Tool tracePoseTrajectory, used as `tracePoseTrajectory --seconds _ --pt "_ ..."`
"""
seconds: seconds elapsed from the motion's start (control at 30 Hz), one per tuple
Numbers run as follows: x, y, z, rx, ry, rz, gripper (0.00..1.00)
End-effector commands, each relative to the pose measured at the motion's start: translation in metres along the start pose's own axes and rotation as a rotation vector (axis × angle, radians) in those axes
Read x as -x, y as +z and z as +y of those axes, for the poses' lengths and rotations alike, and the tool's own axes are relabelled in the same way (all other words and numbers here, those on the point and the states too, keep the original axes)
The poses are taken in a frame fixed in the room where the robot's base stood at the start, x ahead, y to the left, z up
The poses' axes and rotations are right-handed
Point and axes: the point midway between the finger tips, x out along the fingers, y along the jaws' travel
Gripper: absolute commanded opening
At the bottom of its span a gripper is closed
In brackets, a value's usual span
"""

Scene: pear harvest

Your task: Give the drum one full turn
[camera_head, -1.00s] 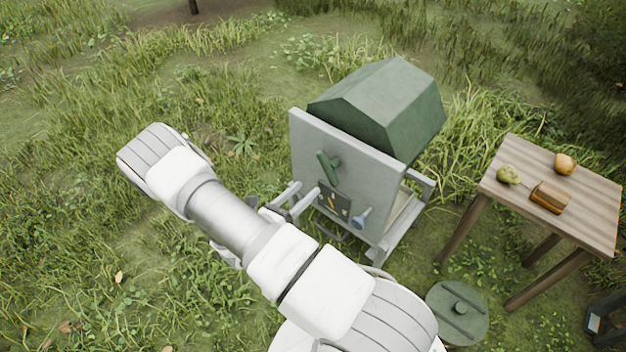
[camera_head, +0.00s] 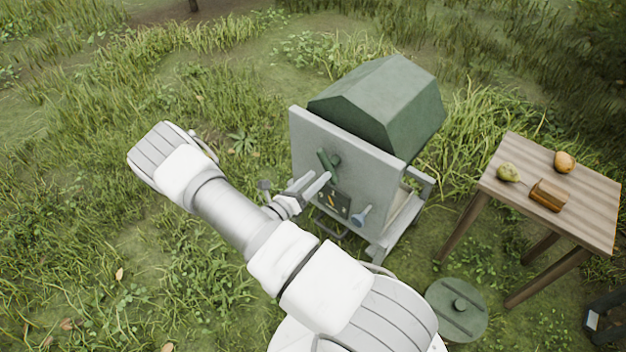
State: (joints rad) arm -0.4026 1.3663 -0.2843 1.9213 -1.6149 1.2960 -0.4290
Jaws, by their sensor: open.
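The drum (camera_head: 385,105) is dark green and faceted, mounted behind an upright grey panel (camera_head: 372,175) on a grey frame. A green crank handle (camera_head: 325,161) sits on the panel's front, slanting from upper left to lower right. My gripper (camera_head: 322,180) points at the panel, its fingers at the lower end of the handle. It is open. I cannot tell whether the fingers touch the handle or are around it. My arm hides part of the ground in front of the panel.
Below the handle are a dark plate (camera_head: 336,202) and a blue-grey knob (camera_head: 361,216). A wooden table (camera_head: 592,195) at right holds a pear (camera_head: 508,173), an orange fruit (camera_head: 564,161) and a brown block (camera_head: 548,195). A round green lid (camera_head: 470,318) lies low in front. Grass is open at left.

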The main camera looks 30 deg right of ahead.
Motion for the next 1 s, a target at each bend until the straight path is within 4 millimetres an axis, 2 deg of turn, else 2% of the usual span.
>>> tracePoseTrajectory --seconds 0.6,1.0 --pt "-0.050 -0.001 0.000 0.000 -0.001 0.000 0.70" --pt "-0.057 0.000 0.000 0.000 0.000 0.000 0.68"
